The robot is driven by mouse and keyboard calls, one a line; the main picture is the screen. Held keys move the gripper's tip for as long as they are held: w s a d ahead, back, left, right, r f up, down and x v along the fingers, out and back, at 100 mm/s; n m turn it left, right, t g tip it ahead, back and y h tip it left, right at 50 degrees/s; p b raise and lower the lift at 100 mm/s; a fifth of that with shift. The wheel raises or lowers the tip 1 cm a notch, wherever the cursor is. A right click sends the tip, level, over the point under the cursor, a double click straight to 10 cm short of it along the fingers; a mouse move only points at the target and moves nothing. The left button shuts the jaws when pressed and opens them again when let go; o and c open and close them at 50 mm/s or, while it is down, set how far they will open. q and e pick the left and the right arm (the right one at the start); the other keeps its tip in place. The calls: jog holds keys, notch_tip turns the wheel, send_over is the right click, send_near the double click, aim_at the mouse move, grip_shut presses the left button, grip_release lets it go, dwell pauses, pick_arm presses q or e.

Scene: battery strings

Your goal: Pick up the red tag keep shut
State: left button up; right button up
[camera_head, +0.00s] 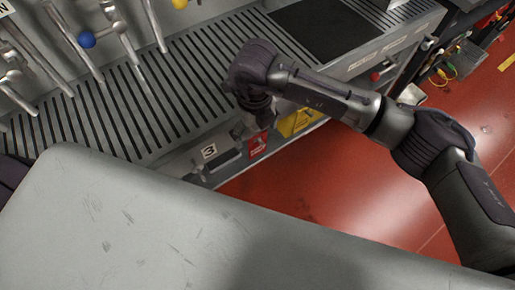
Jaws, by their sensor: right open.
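The red tag (258,143) hangs at the front face of the grey slatted counter, just right of the label marked 3. My right gripper (244,130) points down beside the tag's upper left. It is small, dark and partly hidden under my wrist. It is open, and I see nothing held in it. I cannot tell whether a finger touches the tag. My left gripper is not in view; only a dark part shows at the left edge.
A yellow tag (298,122) hangs right of the red one, partly behind my right arm. The slatted counter (190,75) has a dark mat (325,28). Levers and a blue knob (86,39) stand at upper left. Red floor (340,190) lies open at right.

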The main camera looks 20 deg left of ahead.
aim_at(259, 138)
jog(key=f, duration=0.2)
jog(key=f+b, duration=0.2)
jog(key=f, duration=0.1)
jog(key=shift+s+d+f, duration=0.15)
jog(key=shift+d+f, duration=0.15)
jog(key=shift+f, duration=0.05)
jog(key=shift+r, duration=0.1)
jog(key=shift+c, duration=0.6)
jog(key=c, duration=0.9)
jog(key=shift+r+p, duration=0.45)
jog(key=shift+r, duration=0.25)
jog(key=shift+s+d+r, duration=0.1)
jog(key=shift+d+r, duration=0.05)
jog(key=shift+d, duration=0.1)
jog(key=s+d, duration=0.1)
jog(key=d, duration=0.1)
jog(key=s+d+p, duration=0.1)
jog(key=s+d, duration=0.1)
jog(key=s+d+p, duration=0.1)
jog(key=d, duration=0.1)
jog(key=shift+s, duration=0.3)
jog(key=shift+c, duration=0.5)
jog(key=s+d, duration=0.6)
jog(key=d, duration=0.1)
jog(key=shift+d+p, duration=0.35)
jog(key=shift+d, duration=0.05)
